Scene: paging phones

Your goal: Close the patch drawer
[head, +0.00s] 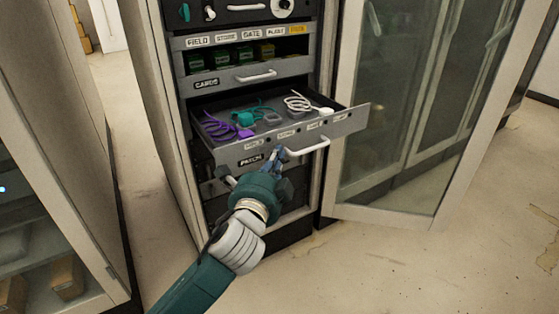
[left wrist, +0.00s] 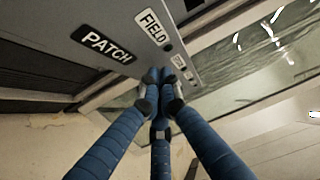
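The patch drawer (head: 235,153) is pulled out of the cabinet, its grey front carrying a black PATCH label. Purple, teal and white coiled cables lie inside it. A pale bar handle (head: 312,147) sits on its front, right of the label. My left gripper (head: 275,156) is in front of the drawer, by the handle's left end. In the left wrist view its blue fingers (left wrist: 160,90) converge, tips close together, over the drawer front (left wrist: 120,20). Nothing shows between them; whether they touch the front is unclear. My right gripper is out of view.
The cards drawer (head: 220,82) above looks pushed further in. An open glass door (head: 395,120) stands right of the drawer, close to its right corner. Another glass-fronted cabinet (head: 60,150) stands at left. Open floor (head: 360,265) lies in front.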

